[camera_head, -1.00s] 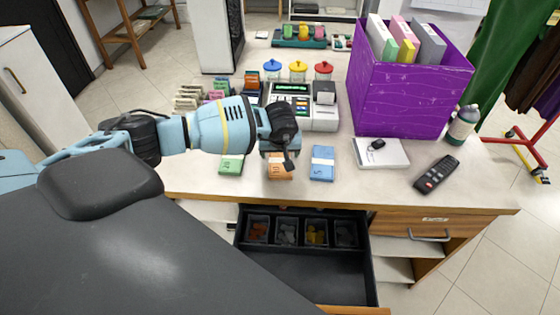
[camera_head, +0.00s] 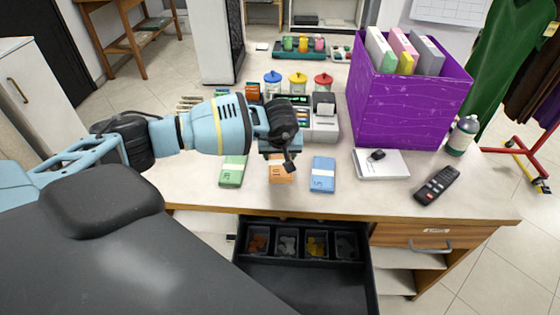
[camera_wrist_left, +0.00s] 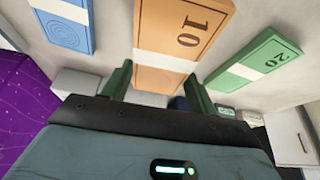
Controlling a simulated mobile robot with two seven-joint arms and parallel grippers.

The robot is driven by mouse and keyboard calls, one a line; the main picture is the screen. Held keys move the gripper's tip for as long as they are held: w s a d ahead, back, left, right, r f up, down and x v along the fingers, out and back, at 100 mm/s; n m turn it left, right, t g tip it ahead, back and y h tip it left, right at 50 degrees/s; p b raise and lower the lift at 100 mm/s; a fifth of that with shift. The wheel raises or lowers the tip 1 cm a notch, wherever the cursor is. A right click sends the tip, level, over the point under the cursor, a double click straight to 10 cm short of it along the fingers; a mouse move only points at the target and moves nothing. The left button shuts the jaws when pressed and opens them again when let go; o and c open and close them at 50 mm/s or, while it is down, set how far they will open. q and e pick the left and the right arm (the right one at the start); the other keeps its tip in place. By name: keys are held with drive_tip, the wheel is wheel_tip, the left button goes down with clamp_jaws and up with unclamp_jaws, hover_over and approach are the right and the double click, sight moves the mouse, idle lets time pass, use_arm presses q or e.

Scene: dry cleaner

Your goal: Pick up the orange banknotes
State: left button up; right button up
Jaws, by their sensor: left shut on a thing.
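The orange banknotes (camera_head: 280,174), a banded bundle marked 10, are at the front part of the counter, between the green and the blue bundle. In the left wrist view the orange bundle (camera_wrist_left: 180,28) reaches in between the two green fingers. My left gripper (camera_head: 279,158) comes down over the bundle's far end and is shut on it; its fingers also show in the wrist view (camera_wrist_left: 160,86). The gripper hides the far end of the bundle. I cannot tell whether the bundle is clear of the counter. My right gripper is not in view.
Green banknotes (camera_head: 232,171) lie left and blue banknotes (camera_head: 323,174) right, both close by. Behind stand a cash register (camera_head: 325,120) and a purple box (camera_head: 408,105) of folders. A white pad (camera_head: 381,164) and a remote (camera_head: 437,186) lie right. An open cash drawer (camera_head: 305,285) is below.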

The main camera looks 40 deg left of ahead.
use_arm(q)
drive_tip(key=s+d, duration=0.3)
drive_tip(key=s, duration=0.4)
drive_tip(key=s+d+r, duration=0.1)
drive_tip(key=s+d, duration=0.2)
drive_tip(key=s, duration=0.4)
drive_tip(key=shift+d, duration=0.25)
